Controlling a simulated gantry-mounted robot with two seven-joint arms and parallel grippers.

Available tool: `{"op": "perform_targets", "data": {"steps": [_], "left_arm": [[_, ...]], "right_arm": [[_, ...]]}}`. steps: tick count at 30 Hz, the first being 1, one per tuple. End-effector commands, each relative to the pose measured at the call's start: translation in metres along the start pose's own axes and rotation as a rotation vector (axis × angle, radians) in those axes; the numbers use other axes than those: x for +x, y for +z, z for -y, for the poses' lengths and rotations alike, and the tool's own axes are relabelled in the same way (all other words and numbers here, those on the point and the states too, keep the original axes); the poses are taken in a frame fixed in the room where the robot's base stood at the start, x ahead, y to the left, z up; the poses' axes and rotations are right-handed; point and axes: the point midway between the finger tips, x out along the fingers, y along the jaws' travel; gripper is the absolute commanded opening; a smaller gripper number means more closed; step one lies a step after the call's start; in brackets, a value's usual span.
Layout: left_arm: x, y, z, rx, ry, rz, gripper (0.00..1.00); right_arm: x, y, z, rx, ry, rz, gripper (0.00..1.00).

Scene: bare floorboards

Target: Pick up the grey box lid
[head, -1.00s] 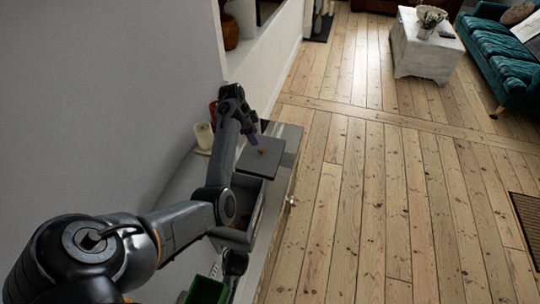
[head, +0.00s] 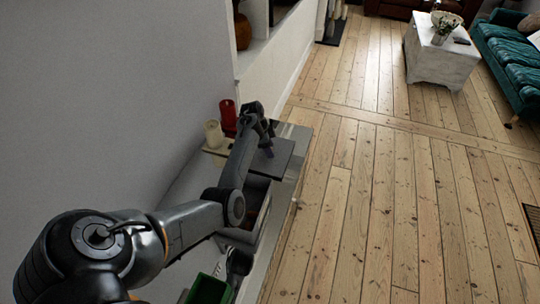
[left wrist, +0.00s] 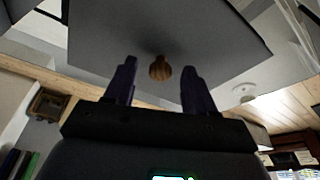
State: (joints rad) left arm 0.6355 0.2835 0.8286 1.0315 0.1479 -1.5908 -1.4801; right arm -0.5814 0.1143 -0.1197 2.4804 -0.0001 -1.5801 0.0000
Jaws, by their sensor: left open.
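The grey box lid (head: 280,153) is a flat grey panel over the cabinet top, partly hidden by my left arm in the head view. In the left wrist view the lid (left wrist: 205,28) fills the upper part, with a round wooden knob (left wrist: 160,69) on it. My left gripper (left wrist: 159,66) is open, one finger showing on each side of the knob with gaps between; how far the knob lies beyond the tips I cannot tell. In the head view the left gripper (head: 268,150) is over the lid.
A red candle (head: 228,115) and a cream candle (head: 213,133) stand by the wall, left of the lid. A green container (head: 208,290) is at the bottom. Floorboards to the right are clear up to a white chest (head: 440,58) and teal sofa (head: 508,62).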

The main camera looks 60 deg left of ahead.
Motion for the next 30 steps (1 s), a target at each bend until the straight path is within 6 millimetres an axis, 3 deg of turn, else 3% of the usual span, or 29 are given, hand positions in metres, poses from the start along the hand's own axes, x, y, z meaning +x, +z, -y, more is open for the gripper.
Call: {"op": "perform_targets", "data": {"steps": [4, 15, 30], "left_arm": [[0.000, 0.000, 0.000, 0.000, 0.000, 0.000, 0.55], [0.000, 0.000, 0.000, 0.000, 0.001, 0.000, 0.00], [-0.011, -0.003, 0.000, 0.000, 0.000, 0.000, 0.00]], "right_arm": [[0.000, 0.000, 0.000, 0.000, 0.000, 0.000, 0.43], [0.000, 0.000, -0.001, -0.005, 0.004, 0.000, 0.43], [-0.003, -0.001, -0.002, -0.009, 0.007, 0.000, 0.43]]}}
